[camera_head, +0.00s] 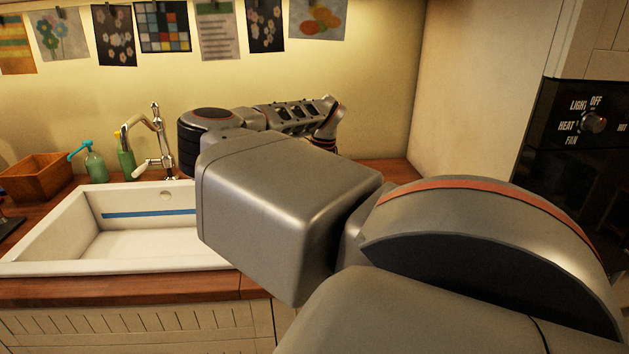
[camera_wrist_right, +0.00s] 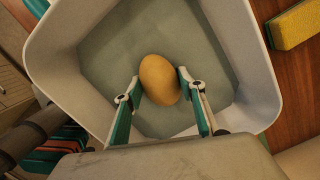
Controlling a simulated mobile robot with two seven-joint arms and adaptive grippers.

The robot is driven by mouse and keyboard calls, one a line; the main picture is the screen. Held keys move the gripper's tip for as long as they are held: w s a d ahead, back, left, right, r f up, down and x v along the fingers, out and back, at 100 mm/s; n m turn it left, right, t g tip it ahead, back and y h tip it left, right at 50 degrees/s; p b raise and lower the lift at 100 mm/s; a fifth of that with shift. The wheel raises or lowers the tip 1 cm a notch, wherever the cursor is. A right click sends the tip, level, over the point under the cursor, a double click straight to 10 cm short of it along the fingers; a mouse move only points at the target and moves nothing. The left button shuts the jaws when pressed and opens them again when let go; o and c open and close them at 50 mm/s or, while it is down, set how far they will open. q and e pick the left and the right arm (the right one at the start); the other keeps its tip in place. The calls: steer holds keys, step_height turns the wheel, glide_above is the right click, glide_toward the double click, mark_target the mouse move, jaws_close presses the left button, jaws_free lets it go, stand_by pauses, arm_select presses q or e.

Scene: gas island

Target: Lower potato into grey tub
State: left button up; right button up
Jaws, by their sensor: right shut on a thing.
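In the right wrist view the yellow-brown potato (camera_wrist_right: 158,72) is between the two fingertips of my right gripper (camera_wrist_right: 160,88), which is shut on it. The fingers reach inside the grey tub (camera_wrist_right: 245,60), and the potato shows over the tub's floor. I cannot tell whether it touches the floor. In the head view my right arm covers the middle and right of the picture, and the tub, the potato and the right fingers are hidden. My left gripper is not in view.
A yellow sponge (camera_wrist_right: 295,25) lies on the wooden counter (camera_wrist_right: 300,75) beside the tub. In the head view there is a white sink (camera_head: 60,230), a tap (camera_head: 158,135), a soap bottle (camera_head: 95,163), a wooden box (camera_head: 38,177) and a wall at the right (camera_head: 470,90).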

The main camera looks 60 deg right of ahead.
steer(key=shift+f, duration=2.5)
stand_by(1.6)
steer(key=o, duration=1.3)
steer(key=shift+c, duration=0.2)
steer(key=r, duration=0.4)
steer(key=s+r, duration=0.1)
steer(key=r, duration=0.7)
steer(key=shift+s+d, duration=0.15)
steer(key=shift+s, duration=0.1)
